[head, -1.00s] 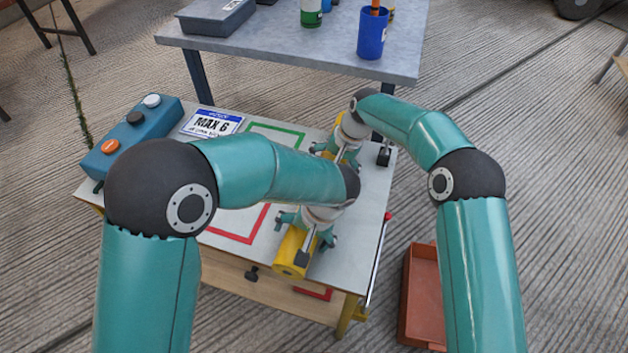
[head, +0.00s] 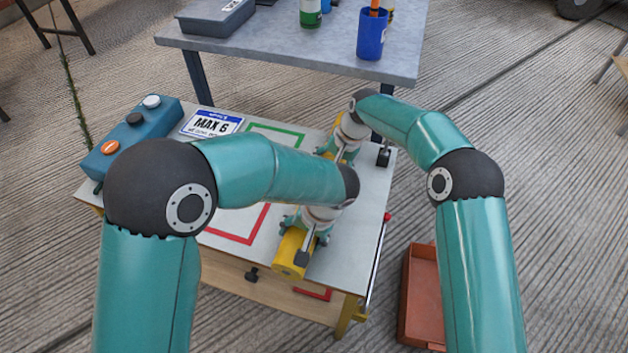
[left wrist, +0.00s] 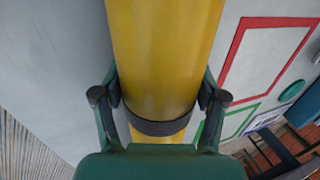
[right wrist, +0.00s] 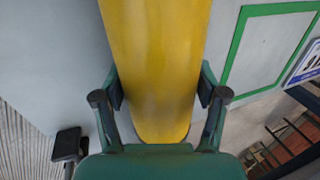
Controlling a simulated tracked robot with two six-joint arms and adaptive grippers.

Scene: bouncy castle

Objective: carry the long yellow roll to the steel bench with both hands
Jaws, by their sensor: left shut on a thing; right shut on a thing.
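The long yellow roll (head: 289,257) lies along the right part of the white-topped work table (head: 345,240), its near end close to the front edge. My left gripper (head: 307,230) is shut on the roll near that end; the left wrist view shows its fingers on both sides of the roll (left wrist: 163,50), by a dark band. My right gripper (head: 339,152) is shut on the far part, with a finger on each side of the roll (right wrist: 155,50) in the right wrist view. My left arm hides the roll's middle. The grey steel bench (head: 290,48) stands behind the table.
A grey box (head: 216,16), a green container (head: 311,14) and a blue cup (head: 372,35) stand on the bench. A blue button box (head: 132,135) and a MAX 6 sign (head: 211,124) are at the table's left. A red-brown bin (head: 422,295) is on the floor, right.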

